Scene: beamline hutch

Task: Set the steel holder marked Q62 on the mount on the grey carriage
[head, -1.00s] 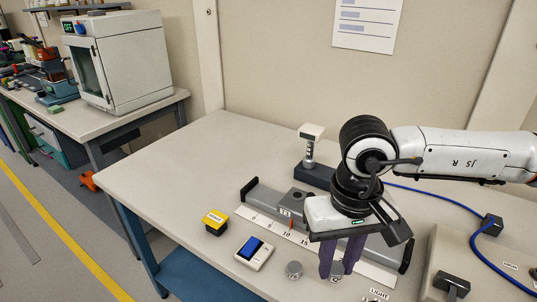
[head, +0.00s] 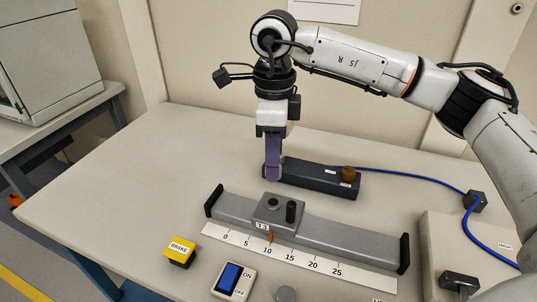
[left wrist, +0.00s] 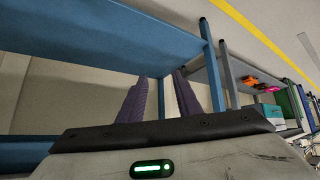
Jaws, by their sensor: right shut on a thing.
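The grey carriage (head: 268,222) sits on the rail, with a round dark mount (head: 272,202) on top and a black knob beside it. My right gripper (head: 272,175) points down behind the carriage, near the left end of a dark block (head: 318,182). Its purple fingers are shut on the steel holder, which they almost wholly hide; its marking cannot be read. Another small steel cylinder (head: 286,294) is cut off by the bottom edge of the head view. My left gripper (left wrist: 160,76) shows in the left wrist view, open and empty, beside blue bench framing.
The rail (head: 345,241) has black end plates and a scale strip (head: 290,257) in front. A brown cylinder (head: 347,173) tops the dark block. A blue cable (head: 425,182) runs right.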

